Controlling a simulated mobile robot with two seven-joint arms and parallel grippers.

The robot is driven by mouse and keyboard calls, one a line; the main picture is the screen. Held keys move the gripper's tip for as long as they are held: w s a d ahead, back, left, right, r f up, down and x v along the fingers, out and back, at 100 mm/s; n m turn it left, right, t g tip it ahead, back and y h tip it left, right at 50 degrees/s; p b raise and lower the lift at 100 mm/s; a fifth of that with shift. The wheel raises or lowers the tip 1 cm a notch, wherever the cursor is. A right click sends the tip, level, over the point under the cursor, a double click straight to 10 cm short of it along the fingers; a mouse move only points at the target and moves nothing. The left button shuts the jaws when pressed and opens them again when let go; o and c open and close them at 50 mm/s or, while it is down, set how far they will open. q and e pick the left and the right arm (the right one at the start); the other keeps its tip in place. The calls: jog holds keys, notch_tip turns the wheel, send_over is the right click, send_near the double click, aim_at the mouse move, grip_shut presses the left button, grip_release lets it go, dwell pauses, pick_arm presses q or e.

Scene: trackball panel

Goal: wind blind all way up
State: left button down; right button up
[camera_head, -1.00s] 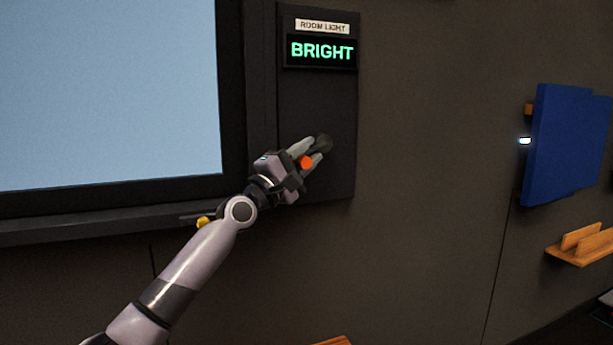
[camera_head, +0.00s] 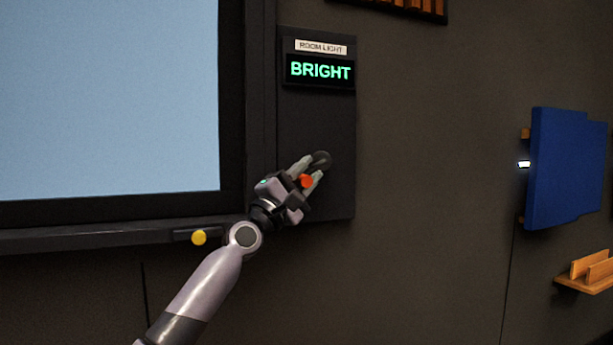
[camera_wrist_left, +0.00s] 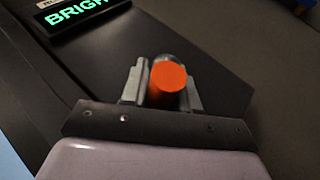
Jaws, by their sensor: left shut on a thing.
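The control panel (camera_head: 312,125) is a dark plate right of the window. Its display (camera_head: 320,71) reads BRIGHT under a ROOM LIGHT label. The window (camera_head: 105,100) shows plain light blue, with no blind visible across the part in view. My left gripper (camera_head: 314,168) is at the panel's lower part, shut on an orange-ended knob (camera_head: 306,181). In the left wrist view the orange end (camera_wrist_left: 168,77) sits between the two fingers (camera_wrist_left: 167,90). A dark round part (camera_head: 321,159) shows at the fingertips. What lies behind the fingers is hidden. My right gripper is out of view.
A blue panel (camera_head: 565,168) and a wooden shelf (camera_head: 588,272) are on the wall at right. A slatted wooden rack (camera_head: 400,8) is at the top. The wall between is bare.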

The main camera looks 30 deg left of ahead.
aim_at(296, 182)
pick_arm(q)
jog(key=shift+a+r, duration=0.1)
jog(key=shift+r, duration=0.1)
jog(key=c, duration=0.9)
grip_release()
jog(key=shift+f, duration=0.1)
jog(key=shift+s, duration=0.1)
jog(key=shift+s+f+p, duration=0.3)
jog(key=shift+s+p, duration=0.05)
jog(key=p+v, duration=0.1)
jog(key=v, duration=0.3)
jog(key=shift+s+a+f, duration=0.15)
jog(key=shift+s+f, duration=0.05)
jog(key=shift+s, duration=0.1)
jog(key=shift+s+a+f, duration=0.15)
jog(key=shift+s+f, duration=0.2)
jog(key=shift+s, duration=0.2)
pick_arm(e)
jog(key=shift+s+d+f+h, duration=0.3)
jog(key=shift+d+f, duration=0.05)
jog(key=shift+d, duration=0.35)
